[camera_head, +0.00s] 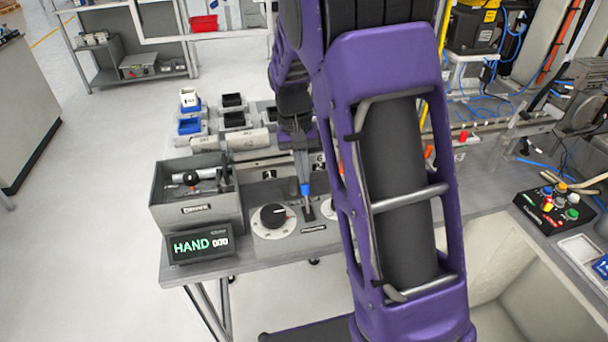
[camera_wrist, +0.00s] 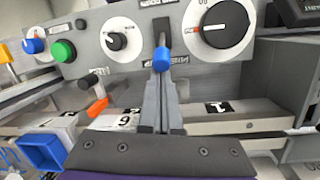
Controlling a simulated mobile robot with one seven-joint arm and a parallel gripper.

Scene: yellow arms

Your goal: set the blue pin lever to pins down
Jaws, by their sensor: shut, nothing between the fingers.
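The blue pin lever (camera_head: 305,189) stands on the grey panel beside a dial, its dark stem in a slot plate. In the wrist view its blue tip (camera_wrist: 162,60) sits just at the ends of my fingers, below the dark slot. My gripper (camera_head: 300,150) is above and behind the lever in the head view, partly hidden by my arm. In the wrist view my gripper (camera_wrist: 160,80) is shut, with nothing between the fingers. Whether the fingertips touch the lever I cannot tell. The label by the lever is too small to read.
A black-knobbed dial (camera_head: 273,216) is left of the lever; another is partly hidden by my arm. A HAND display (camera_head: 201,244) and a grey bin (camera_head: 198,209) stand further left. The wrist view shows an orange-tipped lever (camera_wrist: 97,105) and a green button (camera_wrist: 63,50).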

